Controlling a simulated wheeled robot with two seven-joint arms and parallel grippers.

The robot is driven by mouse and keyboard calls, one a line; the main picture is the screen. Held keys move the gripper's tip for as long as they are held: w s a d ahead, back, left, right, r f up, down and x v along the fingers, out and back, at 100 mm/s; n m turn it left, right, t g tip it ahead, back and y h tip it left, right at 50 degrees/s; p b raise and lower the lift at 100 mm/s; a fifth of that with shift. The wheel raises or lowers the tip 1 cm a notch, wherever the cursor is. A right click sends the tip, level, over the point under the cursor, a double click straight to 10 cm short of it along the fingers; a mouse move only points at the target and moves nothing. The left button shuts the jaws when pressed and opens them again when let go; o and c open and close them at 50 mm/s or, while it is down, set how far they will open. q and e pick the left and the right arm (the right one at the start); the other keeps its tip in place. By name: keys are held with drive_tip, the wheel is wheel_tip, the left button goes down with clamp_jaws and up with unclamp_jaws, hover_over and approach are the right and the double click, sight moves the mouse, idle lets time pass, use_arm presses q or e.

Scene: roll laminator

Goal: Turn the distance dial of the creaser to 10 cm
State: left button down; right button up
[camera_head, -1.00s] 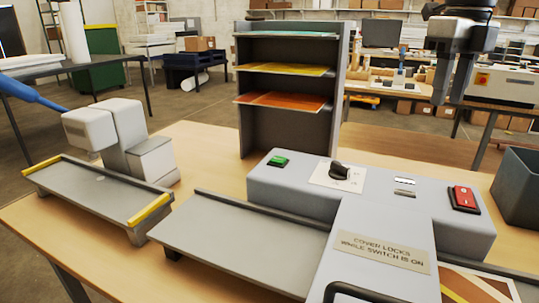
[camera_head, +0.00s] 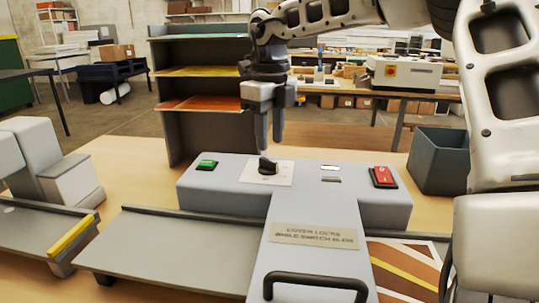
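The grey machine (camera_head: 225,181) stands on the wooden table, with a black dial (camera_head: 267,167) on a white marked plate (camera_head: 282,178) on its top. The dial's markings are too small to read, so its setting cannot be told. My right gripper (camera_head: 270,145) points down just above the dial. Its two fingers show a narrow gap with nothing between them, and the fingertips appear just clear of the knob. My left gripper is out of view.
A green button (camera_head: 207,164) and a red switch (camera_head: 383,177) flank the dial. A black handle (camera_head: 315,282) is on the front cover, which bears a label (camera_head: 315,235). A dark bin (camera_head: 438,160) stands at right; a shelf rack (camera_head: 200,135) stands behind.

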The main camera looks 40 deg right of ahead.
sight(271, 160)
drive_tip(key=shift+f, duration=2.35)
clamp_jaws()
drive_tip(key=shift+n, duration=0.3)
drive_tip(key=n, duration=0.5)
drive_tip(key=shift+w+d, duration=0.1)
drive_tip(key=shift+d, duration=0.05)
drive_tip(key=n, duration=0.6)
drive_tip(key=shift+w, duration=0.1)
